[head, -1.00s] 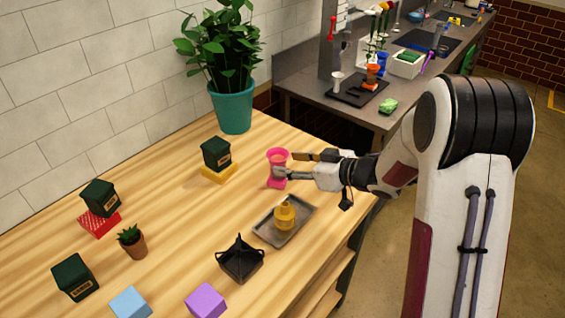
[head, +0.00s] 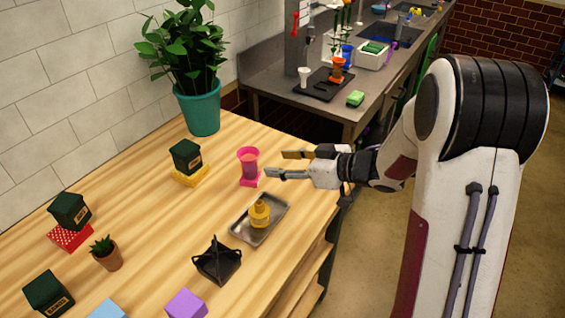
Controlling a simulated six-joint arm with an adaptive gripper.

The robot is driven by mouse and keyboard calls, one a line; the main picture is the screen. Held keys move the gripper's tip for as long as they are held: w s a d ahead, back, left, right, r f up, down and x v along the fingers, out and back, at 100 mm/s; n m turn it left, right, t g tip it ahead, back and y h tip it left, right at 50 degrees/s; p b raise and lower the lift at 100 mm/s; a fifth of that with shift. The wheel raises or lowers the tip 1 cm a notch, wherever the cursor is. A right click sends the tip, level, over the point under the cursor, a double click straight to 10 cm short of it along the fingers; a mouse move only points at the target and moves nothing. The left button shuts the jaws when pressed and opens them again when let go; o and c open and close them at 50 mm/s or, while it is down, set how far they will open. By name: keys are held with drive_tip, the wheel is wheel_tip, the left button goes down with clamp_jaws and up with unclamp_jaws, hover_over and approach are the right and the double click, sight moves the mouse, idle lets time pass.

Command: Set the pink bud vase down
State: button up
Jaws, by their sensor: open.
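The pink bud vase (head: 248,163) stands upright on the wooden table, on or just above a small pink base or coaster (head: 250,181). My gripper (head: 275,164) is to the right of the vase, with its fingers spread and pointing left toward it. The gripper is open and empty, and a small gap shows between the fingertips and the vase.
A grey tray (head: 241,229) with a yellow bottle (head: 259,212) lies in front of the vase. A dark box on a yellow block (head: 189,175) stands to the left. A potted plant (head: 200,108) is behind. A black wire holder (head: 217,262) and a purple block (head: 186,304) are nearer.

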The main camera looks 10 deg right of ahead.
drive_tip(key=shift+w+r, duration=0.1)
idle(0.3)
drive_tip(key=d+r+m+t+h, duration=0.3)
drive_tip(key=d+r+h, duration=0.4)
drive_tip(key=r, duration=0.1)
drive_tip(key=s+d+r+m+g+h, duration=0.1)
drive_tip(key=s+d+r+m+h, duration=0.3)
drive_tip(key=s, duration=0.4)
drive_tip(key=s+a+f+m+g, duration=0.1)
drive_tip(key=s+a+g, duration=0.2)
drive_tip(key=s, duration=1)
drive_tip(key=s+a+f+m+g+y, duration=0.1)
drive_tip(key=s+a+f+g, duration=0.1)
drive_tip(key=s, duration=1.1)
drive_tip(key=a+g, duration=0.1)
drive_tip(key=a, duration=0.1)
drive_tip(key=shift+s+a+f, duration=0.15)
drive_tip(key=shift+s+a, duration=0.1)
drive_tip(key=shift+a, duration=0.05)
